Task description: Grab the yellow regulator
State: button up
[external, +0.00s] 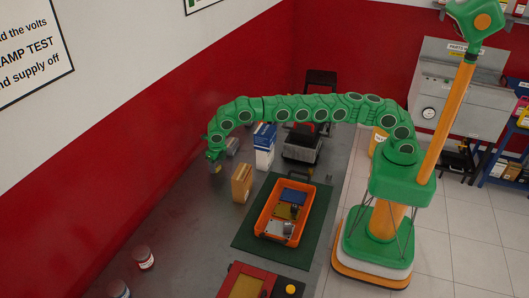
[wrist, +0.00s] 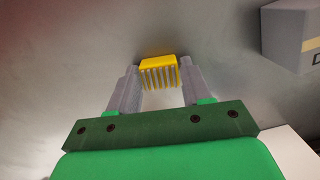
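The yellow regulator (wrist: 158,70) is a small block with a row of pale fins. In the wrist view it lies between the tips of the two grey fingers of my gripper (wrist: 160,82), with almost no gap on either side. In the external view my gripper (external: 215,154) points down at the far left of the bench, and the regulator (external: 216,169) shows small right under it. I cannot tell whether the fingers press on it or whether it rests on the bench.
A tan box (external: 241,184) and a blue-and-white box (external: 264,148) stand to the right of my gripper. A grey box (wrist: 291,30) is at the wrist view's upper right. An orange tray (external: 263,216) sits on a green mat (external: 243,238). The bench's left side is mostly bare.

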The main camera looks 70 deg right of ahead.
jog(key=c, duration=0.6)
jog(key=shift+c, duration=0.2)
